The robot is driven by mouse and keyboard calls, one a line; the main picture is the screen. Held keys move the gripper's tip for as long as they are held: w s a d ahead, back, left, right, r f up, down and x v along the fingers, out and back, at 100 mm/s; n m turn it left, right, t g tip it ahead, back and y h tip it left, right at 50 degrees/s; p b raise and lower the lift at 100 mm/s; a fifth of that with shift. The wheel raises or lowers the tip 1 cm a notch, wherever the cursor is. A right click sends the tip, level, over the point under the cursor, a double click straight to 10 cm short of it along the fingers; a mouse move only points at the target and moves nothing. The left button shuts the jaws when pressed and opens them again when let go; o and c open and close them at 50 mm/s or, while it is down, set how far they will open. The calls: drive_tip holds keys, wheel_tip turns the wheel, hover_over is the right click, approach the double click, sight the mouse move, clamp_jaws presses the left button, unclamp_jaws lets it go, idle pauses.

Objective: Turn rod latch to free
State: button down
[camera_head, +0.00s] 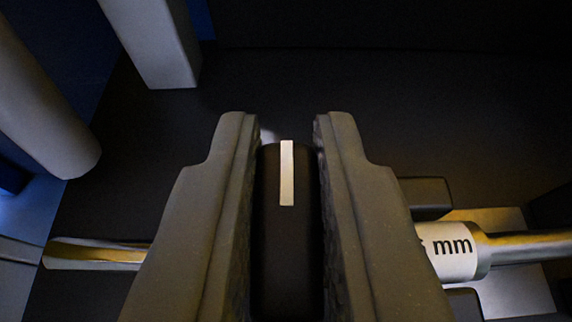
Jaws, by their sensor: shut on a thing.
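My gripper (285,185) fills the lower middle of the view, its two grey jaws shut on the sides of a black latch knob (287,240). The knob is rounded and has a white stripe on its top, lined up with the jaws. A metal rod (528,246) runs sideways below the jaws. The middle of the rod and the latch's base are hidden.
Black blocks (427,192) flank the sleeve, with a pale plate (508,283) behind the rod. A grey post (155,40) and a thick grey cylinder (40,105) stand at the upper left. The dark surface beyond the jaws looks clear.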

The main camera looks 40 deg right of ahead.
drive_tip(key=shift+r, duration=0.1)
drive_tip(key=c, duration=1.4)
unclamp_jaws()
drive_tip(key=shift+s+a, duration=0.1)
drive_tip(key=b+v, duration=0.2)
drive_tip(key=v, duration=1.1)
drive_tip(key=shift+s+a, duration=0.2)
